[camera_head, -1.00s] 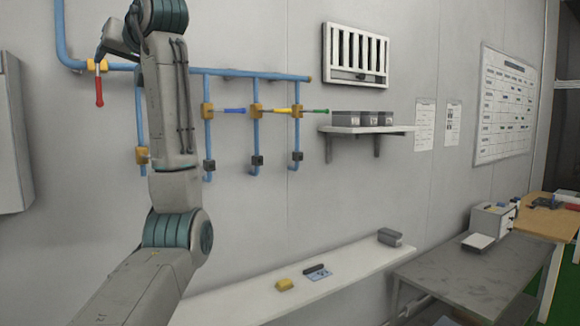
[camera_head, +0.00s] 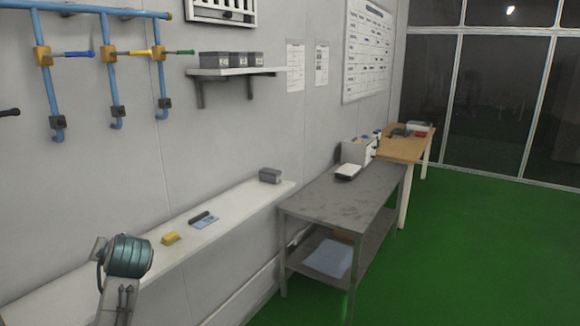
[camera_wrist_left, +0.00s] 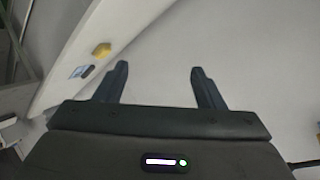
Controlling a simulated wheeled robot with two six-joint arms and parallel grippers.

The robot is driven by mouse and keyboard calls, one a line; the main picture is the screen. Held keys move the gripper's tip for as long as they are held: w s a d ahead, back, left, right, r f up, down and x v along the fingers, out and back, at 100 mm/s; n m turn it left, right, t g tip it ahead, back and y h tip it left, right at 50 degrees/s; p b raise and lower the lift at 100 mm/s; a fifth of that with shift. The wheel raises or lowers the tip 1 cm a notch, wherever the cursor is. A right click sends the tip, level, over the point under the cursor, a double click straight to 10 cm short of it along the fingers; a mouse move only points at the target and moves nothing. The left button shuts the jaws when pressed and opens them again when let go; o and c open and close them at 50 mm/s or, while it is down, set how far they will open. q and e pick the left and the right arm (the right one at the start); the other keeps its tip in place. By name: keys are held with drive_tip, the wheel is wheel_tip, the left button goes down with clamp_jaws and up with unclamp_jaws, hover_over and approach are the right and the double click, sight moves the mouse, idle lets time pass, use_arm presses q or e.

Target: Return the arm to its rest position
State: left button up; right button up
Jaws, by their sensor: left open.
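My left arm (camera_head: 118,275) shows at the lower left of the head view, in front of the long white ledge. Its gripper is not seen there. In the left wrist view my left gripper (camera_wrist_left: 160,86) is open, with two dark fingers apart and nothing between them. Beyond the fingers is a plain pale surface. My right gripper shows in neither view.
Blue pipes (camera_head: 108,80) with coloured valve handles run along the wall. A grey table (camera_head: 340,200) stands right; green floor (camera_head: 470,250) is clear.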

use_arm(q)
drive_tip(key=s+d+f+m+g+h, duration=0.15)
drive_tip(key=s+d+f, duration=0.25)
drive_tip(key=s+f, duration=0.45)
drive_tip(key=s+d+f+m+h, duration=0.1)
drive_tip(key=s+d+f+h, duration=0.4)
drive_tip(key=f, duration=0.6)
drive_tip(key=s+d+f+g+h, duration=0.1)
drive_tip(key=s+d+f, duration=0.15)
drive_tip(key=s, duration=0.45)
drive_tip(key=s+d+f+g, duration=0.1)
drive_tip(key=s+d+f, duration=0.15)
drive_tip(key=s, duration=0.55)
drive_tip(key=s+d+f+g+h, duration=0.1)
drive_tip(key=s+d+f, duration=0.15)
drive_tip(key=s, duration=0.45)
drive_tip(key=a+f+g+b, duration=0.2)
drive_tip(key=a+f, duration=0.1)
drive_tip(key=f, duration=3.1)
drive_tip(key=s+a+f+b, duration=0.1)
drive_tip(key=s+f, duration=1.7)
drive_tip(key=f, duration=0.1)
drive_tip(key=shift+f+b, duration=0.35)
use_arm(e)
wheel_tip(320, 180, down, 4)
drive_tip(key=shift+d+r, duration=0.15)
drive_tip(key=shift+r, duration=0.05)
use_arm(q)
drive_tip(key=shift+a+n+g+y, duration=0.1)
drive_tip(key=shift+n+g+y, duration=0.15)
